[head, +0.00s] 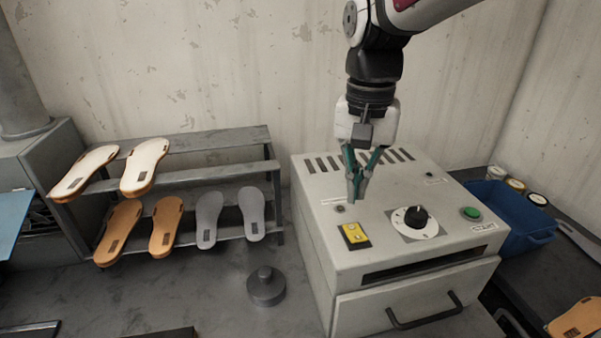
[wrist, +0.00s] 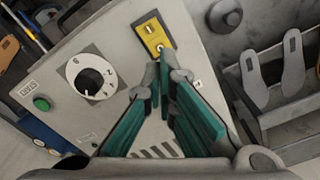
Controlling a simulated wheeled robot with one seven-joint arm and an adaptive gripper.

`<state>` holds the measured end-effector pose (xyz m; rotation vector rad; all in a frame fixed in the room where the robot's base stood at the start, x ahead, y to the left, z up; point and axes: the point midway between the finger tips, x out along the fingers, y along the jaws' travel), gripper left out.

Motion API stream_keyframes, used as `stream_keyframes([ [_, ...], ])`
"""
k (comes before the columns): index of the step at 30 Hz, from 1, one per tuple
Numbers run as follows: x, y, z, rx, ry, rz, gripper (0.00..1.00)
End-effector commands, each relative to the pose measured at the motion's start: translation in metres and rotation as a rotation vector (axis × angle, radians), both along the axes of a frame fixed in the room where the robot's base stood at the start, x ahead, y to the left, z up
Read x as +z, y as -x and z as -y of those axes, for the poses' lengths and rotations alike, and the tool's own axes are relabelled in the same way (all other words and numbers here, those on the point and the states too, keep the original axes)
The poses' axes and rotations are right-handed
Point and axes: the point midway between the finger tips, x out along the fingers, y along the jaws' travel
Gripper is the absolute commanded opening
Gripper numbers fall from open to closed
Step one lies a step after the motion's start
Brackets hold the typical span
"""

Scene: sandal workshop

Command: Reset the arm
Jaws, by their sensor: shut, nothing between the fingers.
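My gripper (head: 357,188) points down over the top of a light grey machine box in the head view. Its green-padded fingers are shut with nothing between them. In the wrist view the gripper's fingertips (wrist: 164,66) meet near a yellow switch plate (wrist: 153,35). The same yellow plate (head: 354,236) lies just in front of the fingertips in the head view. Whether the fingertips touch the box top cannot be told. The machine box (head: 330,257) also carries a black dial (head: 416,217) and a green button (head: 470,213).
A grey rack (head: 215,172) on the left holds several sandal soles. A round grey weight (head: 266,287) stands on the table before it. A blue bin (head: 521,219) and several small jars stand right of the box. The box has a front drawer handle (head: 425,313).

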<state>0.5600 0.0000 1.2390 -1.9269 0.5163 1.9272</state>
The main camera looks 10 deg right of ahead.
Motion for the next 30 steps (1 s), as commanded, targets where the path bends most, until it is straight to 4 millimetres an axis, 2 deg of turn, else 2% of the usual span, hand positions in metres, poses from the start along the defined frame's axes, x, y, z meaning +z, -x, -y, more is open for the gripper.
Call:
stream_keyframes([
  [5,0.005,0.008,0.000,0.026,-0.003,0.028,0.00],
  [8,0.012,0.023,0.000,0.082,-0.005,0.082,0.00],
  [15,0.026,0.071,0.001,0.274,0.023,0.262,0.00],
  [21,0.025,0.105,0.001,0.419,0.077,0.393,0.00],
  [25,0.023,0.118,0.000,0.480,0.109,0.445,0.00],
  [30,0.021,0.124,0.000,0.512,0.128,0.472,0.00],
])
